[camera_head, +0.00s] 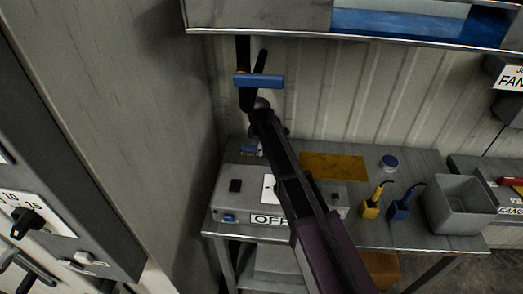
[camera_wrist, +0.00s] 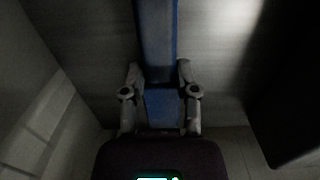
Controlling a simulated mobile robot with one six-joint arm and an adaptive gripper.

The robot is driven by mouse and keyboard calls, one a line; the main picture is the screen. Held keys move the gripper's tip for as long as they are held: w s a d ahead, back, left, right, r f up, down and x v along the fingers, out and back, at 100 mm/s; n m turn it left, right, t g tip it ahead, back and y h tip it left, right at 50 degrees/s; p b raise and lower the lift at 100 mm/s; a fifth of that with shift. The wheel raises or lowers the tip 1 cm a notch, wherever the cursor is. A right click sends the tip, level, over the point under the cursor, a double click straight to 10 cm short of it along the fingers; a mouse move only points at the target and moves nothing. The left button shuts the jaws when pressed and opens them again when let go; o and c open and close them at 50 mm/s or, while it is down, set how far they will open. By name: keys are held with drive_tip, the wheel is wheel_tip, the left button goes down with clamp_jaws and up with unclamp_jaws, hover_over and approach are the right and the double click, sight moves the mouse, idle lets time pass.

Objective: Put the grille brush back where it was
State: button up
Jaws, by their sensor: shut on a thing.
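The grille brush shows as a blue bar (camera_head: 260,81) high above the bench's left back corner, just below the overhead shelf, lying nearly level in the head view. In the wrist view a long blue length (camera_wrist: 158,40) runs from the top edge down between the fingers. My gripper (camera_wrist: 160,95) is shut on it, a finger on each side. My dark arm reaches up to it across the head view. Bristles cannot be made out. The place where the brush was cannot be told from these frames.
The overhead shelf (camera_head: 260,26) is close above. The bench (camera_head: 330,232) holds a grey box (camera_head: 215,205) by an OFF label, a yellow sheet (camera_head: 333,166), a blue-lidded pot (camera_head: 389,162), yellow and blue tools, and a grey bin (camera_head: 462,204). A panel wall stands close on the left.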

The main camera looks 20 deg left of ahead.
drive_tip(key=shift+f, duration=0.1)
drive_tip(key=o, duration=1)
wheel_tip(320, 180, up, 12)
drive_tip(key=p, duration=1.2)
drive_tip(key=shift+a, duration=0.2)
idle(0.3)
